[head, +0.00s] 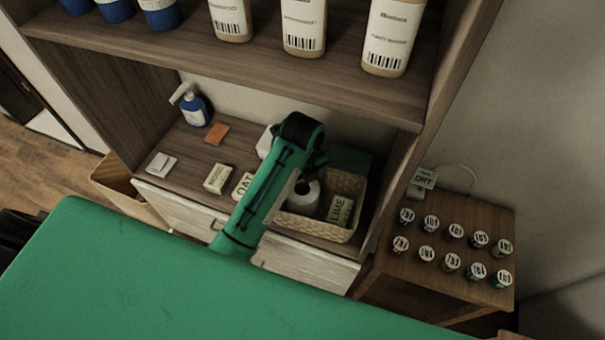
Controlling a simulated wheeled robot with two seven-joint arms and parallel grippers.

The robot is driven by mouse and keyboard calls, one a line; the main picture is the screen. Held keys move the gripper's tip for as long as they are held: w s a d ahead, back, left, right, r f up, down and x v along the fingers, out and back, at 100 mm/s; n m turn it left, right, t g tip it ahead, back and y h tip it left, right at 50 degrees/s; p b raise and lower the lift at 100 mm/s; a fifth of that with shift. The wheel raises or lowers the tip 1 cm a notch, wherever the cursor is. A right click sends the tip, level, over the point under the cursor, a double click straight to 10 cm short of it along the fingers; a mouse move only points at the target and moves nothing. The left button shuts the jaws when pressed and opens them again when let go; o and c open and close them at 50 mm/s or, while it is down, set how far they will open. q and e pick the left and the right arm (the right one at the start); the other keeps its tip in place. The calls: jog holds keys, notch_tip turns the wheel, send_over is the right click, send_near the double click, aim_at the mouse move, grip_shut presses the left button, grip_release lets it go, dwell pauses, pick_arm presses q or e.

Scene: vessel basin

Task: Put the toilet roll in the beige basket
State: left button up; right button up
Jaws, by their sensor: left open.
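The toilet roll (303,198) is white and sits inside the beige basket (340,235), at its left side. The basket is woven and stands on the lower shelf, partly hidden by my green left arm. My left gripper (314,166) is just above and behind the roll, over the basket's left part. It is open, and its fingers are mostly hidden behind the arm. I cannot tell whether they touch the roll. My right gripper is not in view.
A box marked LIME (340,210) lies in the basket. Left of my arm are small boxes (218,178), an orange sponge (217,133) and a blue pump bottle (194,107). An upper shelf (270,60) with bottles overhangs. A side table (440,266) holds several small jars.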

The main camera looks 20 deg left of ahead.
pick_arm(q)
notch_tip(320, 180, up, 2)
jog(key=shift+r+p, duration=0.15)
jog(key=shift+p, duration=0.35)
jog(key=shift+w+b, duration=0.15)
jog(key=shift+b, duration=0.15)
jog(key=shift+r, duration=0.8)
jog(key=shift+s+r, duration=0.1)
jog(key=shift+s, duration=0.1)
